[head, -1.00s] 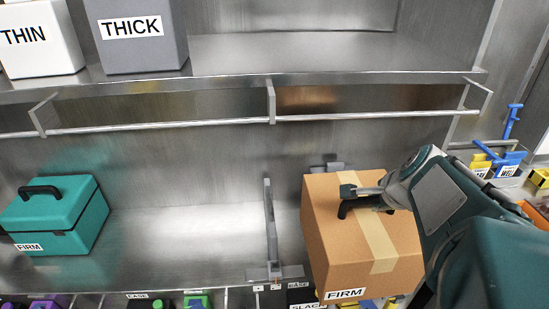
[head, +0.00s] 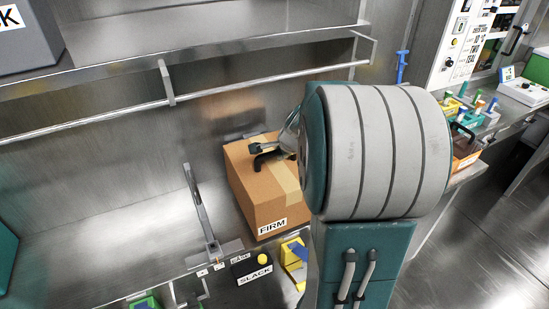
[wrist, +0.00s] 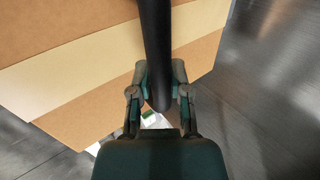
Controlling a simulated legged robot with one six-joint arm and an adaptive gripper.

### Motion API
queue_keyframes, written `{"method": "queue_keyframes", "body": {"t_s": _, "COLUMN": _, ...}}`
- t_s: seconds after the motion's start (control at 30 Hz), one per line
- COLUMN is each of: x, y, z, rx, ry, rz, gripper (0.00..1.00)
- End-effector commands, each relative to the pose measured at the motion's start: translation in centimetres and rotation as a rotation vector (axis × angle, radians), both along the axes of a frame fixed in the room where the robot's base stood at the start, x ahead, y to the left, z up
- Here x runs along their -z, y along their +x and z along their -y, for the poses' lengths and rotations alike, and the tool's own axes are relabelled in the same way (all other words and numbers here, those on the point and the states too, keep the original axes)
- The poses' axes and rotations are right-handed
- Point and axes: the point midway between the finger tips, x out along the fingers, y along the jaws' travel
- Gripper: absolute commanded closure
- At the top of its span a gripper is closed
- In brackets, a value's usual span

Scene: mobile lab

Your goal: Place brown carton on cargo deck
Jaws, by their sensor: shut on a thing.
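The brown carton (head: 262,196) has pale tape, a FIRM label and a black handle on top. It is upright at the right end of the lower metal shelf, right of a metal divider. I cannot tell whether its base touches the shelf. My gripper (wrist: 158,90) is shut on the black handle (wrist: 155,40), with one finger on each side. In the head view, my arm hides the carton's right side. In the wrist view, the carton (wrist: 85,60) fills the upper left. No surface is clearly recognisable as the cargo deck.
The metal divider (head: 200,205) stands close left of the carton. An upper shelf with a rail (head: 240,85) runs above. A black SLACK box (head: 252,269) and a yellow item (head: 293,262) lie below in front. A bench with small bins is right; open floor (head: 455,260) lies front right.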

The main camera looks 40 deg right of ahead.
Motion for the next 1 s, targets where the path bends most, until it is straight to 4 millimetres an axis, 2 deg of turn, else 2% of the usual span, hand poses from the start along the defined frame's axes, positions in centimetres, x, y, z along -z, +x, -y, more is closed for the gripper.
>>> {"method": "queue_keyframes", "body": {"t_s": 0.17, "x": 1.0, "y": 0.9, "z": 0.5, "rx": 0.001, "ry": -0.001, "rz": 0.002, "gripper": 1.00}}
{"method": "queue_keyframes", "body": {"t_s": 0.4, "x": 3.9, "y": 1.0, "z": 0.6, "rx": 0.000, "ry": 0.000, "rz": 0.002, "gripper": 1.00}}
{"method": "queue_keyframes", "body": {"t_s": 0.67, "x": 4.3, "y": 1.0, "z": 0.6, "rx": 0.000, "ry": -0.003, "rz": 0.002, "gripper": 1.00}}
{"method": "queue_keyframes", "body": {"t_s": 0.7, "x": 4.4, "y": 1.0, "z": 0.6, "rx": 0.000, "ry": -0.002, "rz": 0.001, "gripper": 0.63}}
{"method": "queue_keyframes", "body": {"t_s": 0.73, "x": 4.4, "y": 1.0, "z": 0.6, "rx": 0.000, "ry": -0.002, "rz": 0.001, "gripper": 0.50}}
{"method": "queue_keyframes", "body": {"t_s": 0.77, "x": 4.3, "y": 1.0, "z": 0.6, "rx": 0.000, "ry": -0.002, "rz": 0.001, "gripper": 0.42}}
{"method": "queue_keyframes", "body": {"t_s": 1.0, "x": 4.3, "y": 1.0, "z": 0.6, "rx": 0.000, "ry": -0.002, "rz": 0.001, "gripper": 0.42}}
